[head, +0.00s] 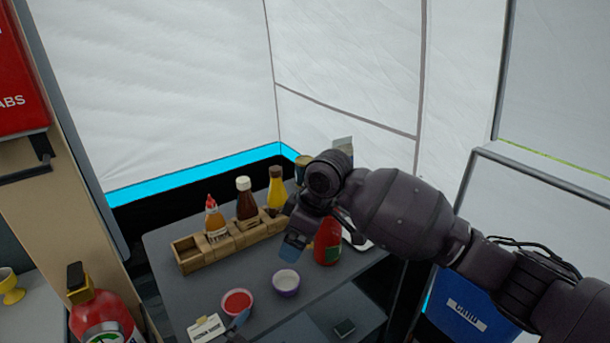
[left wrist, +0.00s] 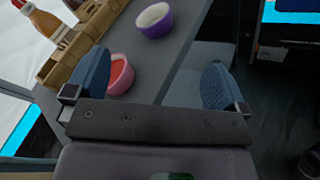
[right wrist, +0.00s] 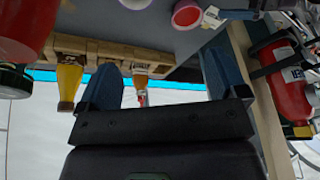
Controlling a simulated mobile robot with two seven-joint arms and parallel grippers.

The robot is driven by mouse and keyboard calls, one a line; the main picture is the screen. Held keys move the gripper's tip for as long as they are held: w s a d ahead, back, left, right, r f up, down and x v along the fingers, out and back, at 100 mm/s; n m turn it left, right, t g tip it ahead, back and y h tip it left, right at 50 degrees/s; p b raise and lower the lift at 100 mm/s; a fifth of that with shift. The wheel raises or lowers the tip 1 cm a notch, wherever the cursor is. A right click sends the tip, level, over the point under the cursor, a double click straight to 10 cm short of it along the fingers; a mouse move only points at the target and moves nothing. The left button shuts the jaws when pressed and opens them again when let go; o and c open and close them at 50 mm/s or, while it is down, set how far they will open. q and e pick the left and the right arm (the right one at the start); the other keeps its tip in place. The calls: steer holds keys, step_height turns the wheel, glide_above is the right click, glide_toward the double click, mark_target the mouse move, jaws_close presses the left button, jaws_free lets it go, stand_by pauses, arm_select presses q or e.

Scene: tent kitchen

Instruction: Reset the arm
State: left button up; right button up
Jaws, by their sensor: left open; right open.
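My right arm comes in from the right in the head view. Its gripper (head: 295,240) hangs above the table (head: 185,298), near the red bottle (head: 328,242) and the purple bowl (head: 286,283). In the right wrist view the right gripper (right wrist: 163,75) is open, with nothing held between its blue fingers. In the left wrist view the left gripper (left wrist: 155,75) is open and empty. The pink bowl (left wrist: 119,75) with red contents shows beyond its left finger. In the head view only a small blue tip shows low beside that bowl; the left arm is hidden.
A wooden rack (head: 190,258) holds several sauce bottles at the table's back. A small label card (head: 205,328) stands at the front. A red fire extinguisher (head: 103,315) is at lower left, and a blue box (head: 455,310) at right. White tent walls enclose the back.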

steer(key=s+d+f+m+t+y, duration=0.2)
steer(key=s+d+f+m+t, duration=0.15)
steer(key=f, duration=0.55)
steer(key=s+d+f+m+t+y, duration=0.15)
steer(key=s+d+f+m, duration=0.3)
steer(key=f, duration=0.45)
arm_select(q)
steer(key=s+a+f+m+g+y, duration=0.2)
steer(key=s+a+m, duration=0.6)
steer(key=m, duration=0.4)
steer(key=s+a+f+m+g+y, duration=0.2)
steer(key=s+a+f+m+y, duration=0.2)
steer(key=s+a+f+m, duration=0.3)
steer(key=s+a+m, duration=0.1)
steer(key=a+m, duration=0.2)
steer(key=m, duration=0.3)
steer(key=shift+s+a+m, duration=0.3)
arm_select(e)
steer(key=s+d+f+m+t+h, duration=0.2)
steer(key=s+d+f+h, duration=0.2)
steer(key=s+d, duration=0.6)
steer(key=s+d+f+m+t+h, duration=0.3)
steer(key=s+d, duration=0.7)
steer(key=d, duration=0.1)
steer(key=shift+f+h, duration=0.35)
steer(key=shift+s, duration=0.1)
